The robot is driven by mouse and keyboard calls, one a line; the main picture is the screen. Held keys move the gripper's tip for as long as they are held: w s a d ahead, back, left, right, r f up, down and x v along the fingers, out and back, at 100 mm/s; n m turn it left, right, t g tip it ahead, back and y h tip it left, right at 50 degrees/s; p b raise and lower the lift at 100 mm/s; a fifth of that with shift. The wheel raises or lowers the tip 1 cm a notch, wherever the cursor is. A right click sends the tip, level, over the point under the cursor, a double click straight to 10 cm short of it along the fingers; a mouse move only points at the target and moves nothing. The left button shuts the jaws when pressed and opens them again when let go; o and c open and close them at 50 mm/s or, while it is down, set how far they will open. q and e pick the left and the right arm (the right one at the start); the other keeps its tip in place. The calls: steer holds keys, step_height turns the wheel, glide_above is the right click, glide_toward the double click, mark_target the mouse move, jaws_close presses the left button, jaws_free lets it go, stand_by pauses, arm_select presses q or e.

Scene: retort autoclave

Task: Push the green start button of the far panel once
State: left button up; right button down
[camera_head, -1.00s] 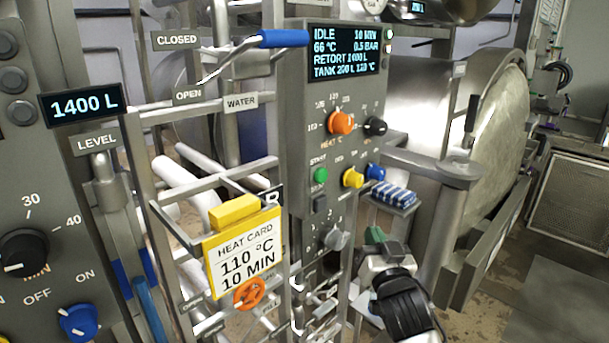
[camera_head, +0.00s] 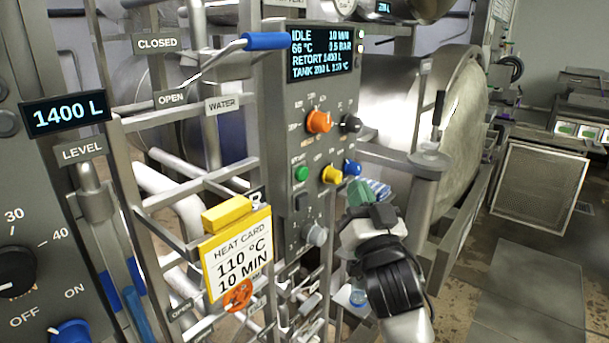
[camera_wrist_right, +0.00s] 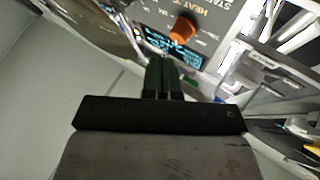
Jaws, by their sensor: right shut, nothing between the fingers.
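The far panel (camera_head: 277,110) is a grey upright box with a lit display (camera_head: 320,52) reading IDLE. My right gripper (camera_head: 366,196) is shut and empty. It shows to the right of and a little below the green button, apart from it. In the right wrist view its dark fingers (camera_wrist_right: 163,78) point toward the panel, where an orange knob (camera_wrist_right: 184,28) shows. My left gripper is not in view.
A yellow-framed heat card (camera_head: 237,257) reading 110 °C, 10 MIN hangs left of the panel on a metal frame. A blue-handled lever (camera_head: 268,41) juts out near the display. A large steel vessel door (camera_head: 462,100) stands to the right.

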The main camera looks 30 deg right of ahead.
steer(key=b, duration=0.1)
glide_toward(306, 154)
steer(key=d+r, duration=0.2)
steer(key=shift+w+a+f, duration=0.1)
steer(key=shift+w, duration=0.9)
steer(key=shift+w, duration=0.1)
stand_by(1.1)
steer(key=shift+w+a, duration=0.15)
steer(key=shift+w, duration=0.15)
steer(key=shift+w+a, duration=0.25)
steer(key=shift+w, duration=0.3)
stand_by(0.9)
steer(key=shift+s, duration=0.15)
steer(key=shift+s+d, duration=0.4)
steer(key=shift+s, duration=0.4)
